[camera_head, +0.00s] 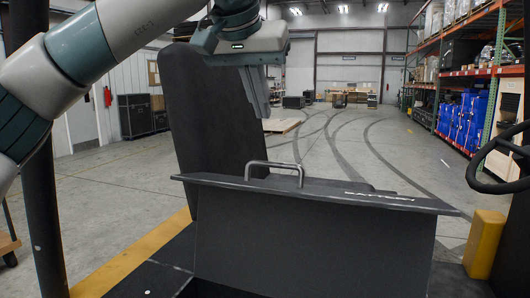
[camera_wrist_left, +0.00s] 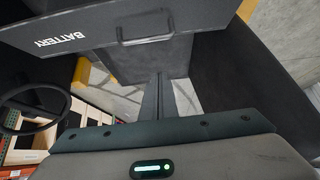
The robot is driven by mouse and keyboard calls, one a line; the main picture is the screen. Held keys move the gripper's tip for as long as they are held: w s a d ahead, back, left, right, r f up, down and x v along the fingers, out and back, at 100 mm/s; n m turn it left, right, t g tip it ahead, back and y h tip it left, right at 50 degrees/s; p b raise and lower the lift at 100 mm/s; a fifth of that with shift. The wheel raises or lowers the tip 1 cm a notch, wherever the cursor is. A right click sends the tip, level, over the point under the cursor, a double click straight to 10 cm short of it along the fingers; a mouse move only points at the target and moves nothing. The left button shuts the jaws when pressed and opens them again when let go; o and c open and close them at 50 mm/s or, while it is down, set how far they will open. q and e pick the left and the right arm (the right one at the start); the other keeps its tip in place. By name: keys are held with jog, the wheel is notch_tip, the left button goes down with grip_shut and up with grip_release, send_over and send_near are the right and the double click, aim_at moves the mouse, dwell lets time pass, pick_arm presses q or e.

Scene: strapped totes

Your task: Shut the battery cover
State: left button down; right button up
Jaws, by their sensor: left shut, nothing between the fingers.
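The battery cover (camera_head: 330,191) is a dark panel with a metal bar handle (camera_head: 274,170) and white lettering on its face. Its near edge overhangs a broad dark panel below. I cannot tell how far open it is. In the left wrist view the cover (camera_wrist_left: 95,25) reads BATTERY, and its handle (camera_wrist_left: 146,37) shows near the top. My left gripper (camera_head: 262,114) points down, empty and shut, above the handle and apart from it. Its fingers show in the left wrist view (camera_wrist_left: 158,77), clear of the handle. My right gripper is out of view.
A tall black padded panel (camera_head: 205,125) stands left of the cover, close to my left gripper. A steering wheel (camera_head: 482,181) and a yellow post (camera_head: 484,244) are at right. Open concrete floor (camera_head: 350,145) lies beyond, with loaded shelving (camera_head: 465,75) at far right.

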pick_arm(q)
jog(key=p, duration=0.4)
send_over(265, 182)
jog(key=w+d, duration=0.1)
jog(key=w, duration=0.2)
notch_tip(265, 182, down, 8)
jog(key=shift+w+d, duration=0.1)
jog(key=shift+w, duration=0.05)
jog(key=s, duration=0.2)
jog(key=s+a+p, duration=0.1)
jog(key=shift+s+f, duration=0.15)
jog(key=shift+f, duration=0.25)
jog(key=shift+s+a+f, duration=0.1)
jog(key=shift+s, duration=0.1)
jog(key=shift+f, duration=0.15)
jog(key=shift+s, duration=0.1)
